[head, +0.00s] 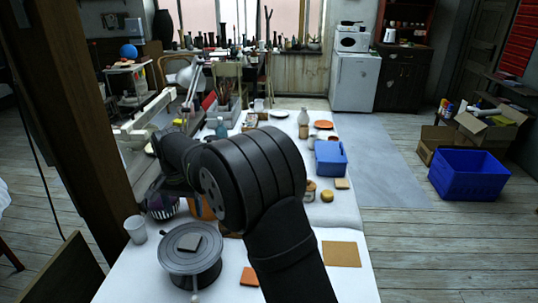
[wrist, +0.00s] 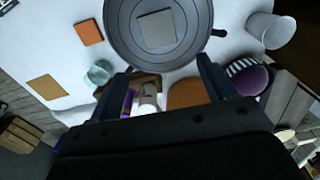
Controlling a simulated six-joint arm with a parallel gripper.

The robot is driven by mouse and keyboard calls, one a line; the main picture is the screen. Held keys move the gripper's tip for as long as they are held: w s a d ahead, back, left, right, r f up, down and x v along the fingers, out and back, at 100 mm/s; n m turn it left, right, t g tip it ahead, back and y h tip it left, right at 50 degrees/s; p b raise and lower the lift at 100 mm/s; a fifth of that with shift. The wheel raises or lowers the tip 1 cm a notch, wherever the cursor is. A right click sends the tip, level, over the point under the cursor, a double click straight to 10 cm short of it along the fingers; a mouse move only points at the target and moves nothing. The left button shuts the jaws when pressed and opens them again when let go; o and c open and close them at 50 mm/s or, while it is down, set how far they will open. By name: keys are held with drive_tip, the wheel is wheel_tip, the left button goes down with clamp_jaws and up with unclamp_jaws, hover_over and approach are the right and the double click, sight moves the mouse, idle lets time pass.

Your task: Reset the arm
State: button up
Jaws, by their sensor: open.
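My gripper (wrist: 164,68) is open, its two dark fingers set wide apart in the wrist view. I see nothing held between them. Past the fingertips is a round dark grey turntable or pan (wrist: 118,38) with a light grey square on it. A small white bottle (wrist: 148,98), a purple item and an orange thing (wrist: 187,93) show between the fingers, lower in the picture. In the head view my black arm reaches up from the bottom and bends left over the white table (head: 220,285). The fingers are not clear there.
In the head view, the round grey piece (head: 180,263) stands at the table's front left beside a white cup (head: 136,229). An orange tile (head: 250,277) and a tan square (head: 341,254) lie flat nearby. A blue box (head: 330,160) stands further back. A wooden post (head: 75,110) rises at left.

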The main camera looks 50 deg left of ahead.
sight(191, 238)
wheel_tip(191, 238, down, 11)
drive_tip(key=shift+f, duration=0.1)
drive_tip(key=shift+r, duration=1.9)
drive_tip(key=shift+f, duration=0.1)
